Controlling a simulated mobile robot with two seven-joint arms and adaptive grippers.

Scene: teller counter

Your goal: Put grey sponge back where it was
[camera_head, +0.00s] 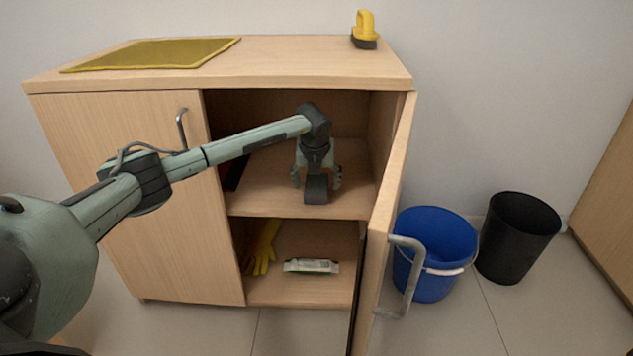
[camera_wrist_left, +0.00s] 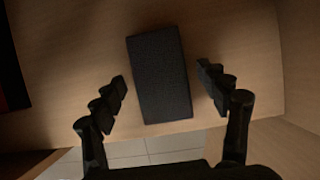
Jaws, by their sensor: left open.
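The grey sponge (camera_head: 316,190) is a dark block on the upper shelf of the open cabinet, near the shelf's front edge. It also shows in the left wrist view (camera_wrist_left: 159,75), lying on the wooden shelf. My left gripper (camera_head: 316,180) is inside the cabinet at the upper shelf. In the left wrist view its fingers (camera_wrist_left: 166,92) are spread open, one on each side of the sponge, with a visible gap on both sides. My right gripper is not in view.
The right cabinet door (camera_head: 391,200) stands open. The lower shelf (camera_head: 330,237) holds a yellow glove (camera_head: 262,248) and a white packet (camera_head: 311,266). A yellow cloth (camera_head: 155,54) and yellow-handled brush (camera_head: 364,30) are on top. A blue bucket (camera_head: 436,236) and black bin (camera_head: 516,238) stand right.

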